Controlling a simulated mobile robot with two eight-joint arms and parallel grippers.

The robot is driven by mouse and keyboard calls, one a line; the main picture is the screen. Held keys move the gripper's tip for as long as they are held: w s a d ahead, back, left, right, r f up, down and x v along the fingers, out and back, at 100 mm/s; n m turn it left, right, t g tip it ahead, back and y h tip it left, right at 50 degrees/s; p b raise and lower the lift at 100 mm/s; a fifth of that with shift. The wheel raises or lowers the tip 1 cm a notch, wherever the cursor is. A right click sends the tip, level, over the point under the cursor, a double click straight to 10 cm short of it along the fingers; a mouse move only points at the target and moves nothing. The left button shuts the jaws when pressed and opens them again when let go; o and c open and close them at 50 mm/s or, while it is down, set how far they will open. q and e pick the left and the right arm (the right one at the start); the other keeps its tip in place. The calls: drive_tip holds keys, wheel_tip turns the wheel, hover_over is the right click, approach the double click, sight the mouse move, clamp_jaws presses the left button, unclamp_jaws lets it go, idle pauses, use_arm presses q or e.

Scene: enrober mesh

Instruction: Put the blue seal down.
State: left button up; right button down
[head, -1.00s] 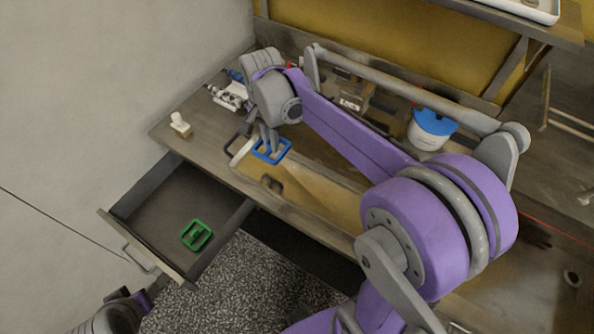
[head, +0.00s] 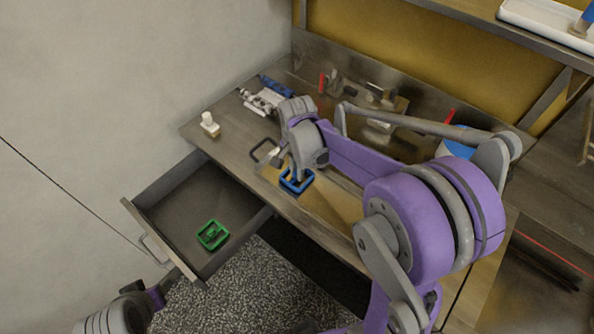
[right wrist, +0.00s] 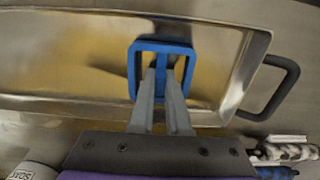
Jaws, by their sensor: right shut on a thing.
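The blue seal (head: 297,181) is a square blue frame with a middle bar. My right gripper (head: 296,172) is shut on it, over the left end of a shallow metal tray. In the right wrist view the two fingers (right wrist: 162,88) close on the middle bar of the blue seal (right wrist: 186,50). Whether the seal touches the tray (right wrist: 60,20) cannot be told. My left arm (head: 125,312) shows at the lower left edge; its fingertips are not clearly visible.
An open drawer (head: 165,212) below the bench holds a green square frame (head: 212,235). A small white stamp-like piece (head: 209,124) stands at the bench's left end. A white and grey device (head: 262,101) lies behind. A dark handle (right wrist: 284,85) projects from the tray's end.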

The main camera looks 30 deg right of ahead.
drive_tip(key=c, duration=1.3)
unclamp_jaws()
drive_tip(key=shift+f, duration=0.25)
drive_tip(key=shift+c, duration=0.2)
drive_tip(key=o, duration=0.4)
drive_tip(key=shift+r, duration=0.1)
drive_tip(key=shift+o, duration=0.2)
